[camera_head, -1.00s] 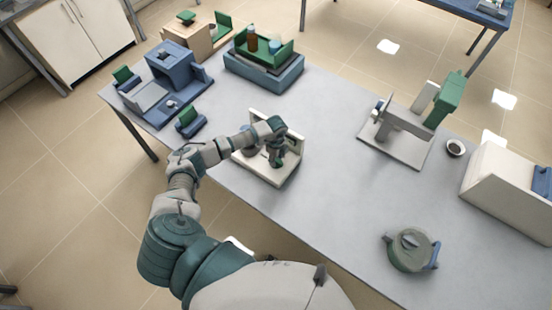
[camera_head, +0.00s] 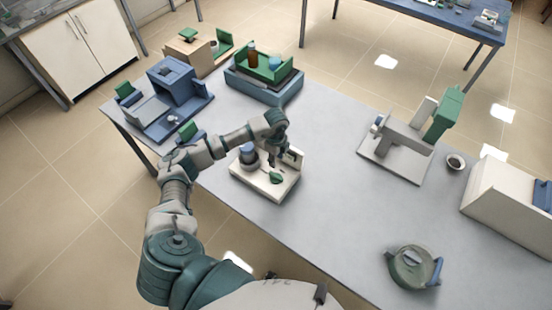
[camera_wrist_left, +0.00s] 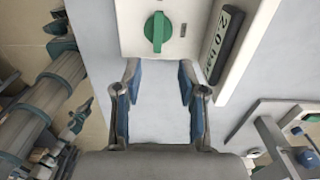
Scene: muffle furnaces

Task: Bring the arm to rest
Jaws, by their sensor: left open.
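My left gripper (camera_head: 284,158) is above the table, over the far right part of a small cream device (camera_head: 248,178) near the table's front edge. The device carries a green knob (camera_head: 276,178) and a dark-topped jar or cylinder (camera_head: 248,154). In the left wrist view my left gripper (camera_wrist_left: 158,82) is open, with nothing between its blue-padded fingers. The green knob (camera_wrist_left: 158,32) and a dark numbered display (camera_wrist_left: 222,45) lie beyond the fingertips, apart from them. My right gripper is not in view.
Blue equipment (camera_head: 172,98) and a green tray on a blue block (camera_head: 264,76) stand at the back left. A grey stand with a green head (camera_head: 398,145), a small bowl (camera_head: 456,162), a cream box (camera_head: 508,200) and a round green-grey object (camera_head: 410,268) are right. The table's middle is clear.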

